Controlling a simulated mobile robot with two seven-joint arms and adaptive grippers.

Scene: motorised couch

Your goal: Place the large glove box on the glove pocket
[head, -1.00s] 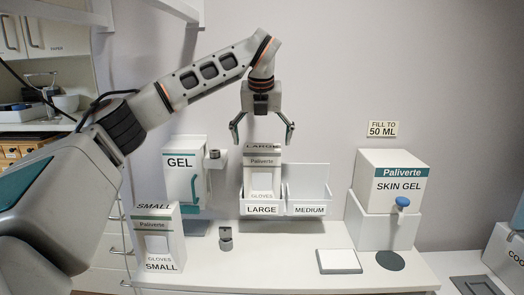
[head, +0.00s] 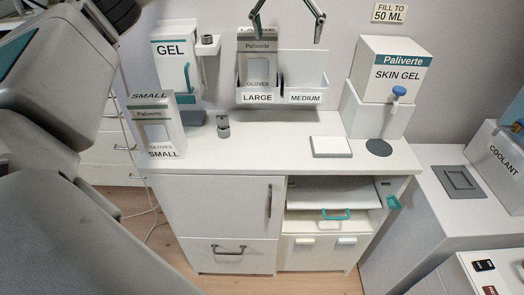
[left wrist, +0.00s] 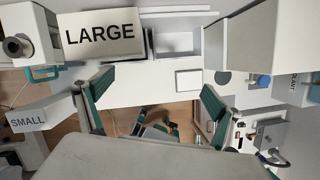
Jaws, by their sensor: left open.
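The large glove box (head: 257,68), white and grey with a Paliverte band, stands upright in the glove pocket labelled LARGE (head: 257,98) on the back wall. Its lower end is hidden behind the pocket front. My left gripper (head: 287,28) is open and empty, above and to the right of the box; its upper part is cut off by the picture's top edge. In the left wrist view, the box's top marked LARGE (left wrist: 100,33) lies at upper left, outside the spread fingers (left wrist: 154,98).
An empty MEDIUM pocket (head: 305,98) adjoins on the right. The small glove box (head: 160,125) stands at the counter's left. A gel dispenser (head: 176,65), skin gel dispenser (head: 392,70), white pad (head: 331,147) and dark disc (head: 379,147) are around. The counter's middle front is clear.

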